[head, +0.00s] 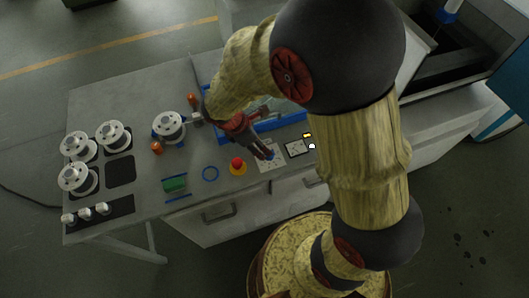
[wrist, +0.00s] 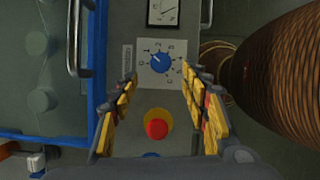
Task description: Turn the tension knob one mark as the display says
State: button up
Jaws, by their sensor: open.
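The tension knob (wrist: 161,63) is a blue round knob with a pale pointer line, on a white plate (wrist: 131,55) with numbered marks around it. The pointer aims to the upper left in the wrist view. My gripper (wrist: 159,78) is open, its yellow-padded fingers on either side of the knob in that view; I cannot tell how far above it they are. In the head view my gripper (head: 266,156) is over the white plate (head: 277,165) and partly hides the knob. The display (wrist: 163,11) shows a dark slanted line on white; it is cut off, and its reading is too small to tell.
A red button (wrist: 157,129) on a yellow base stands close to the knob.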

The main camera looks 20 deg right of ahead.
jog(key=b+x, duration=0.1)
jog(key=x, duration=0.6)
jog(key=shift+d+f+b, duration=0.1)
jog(key=shift+f+b, duration=0.2)
jog(key=shift+b, duration=0.05)
jog(key=c, duration=1.1)
jog(key=shift+c, duration=0.2)
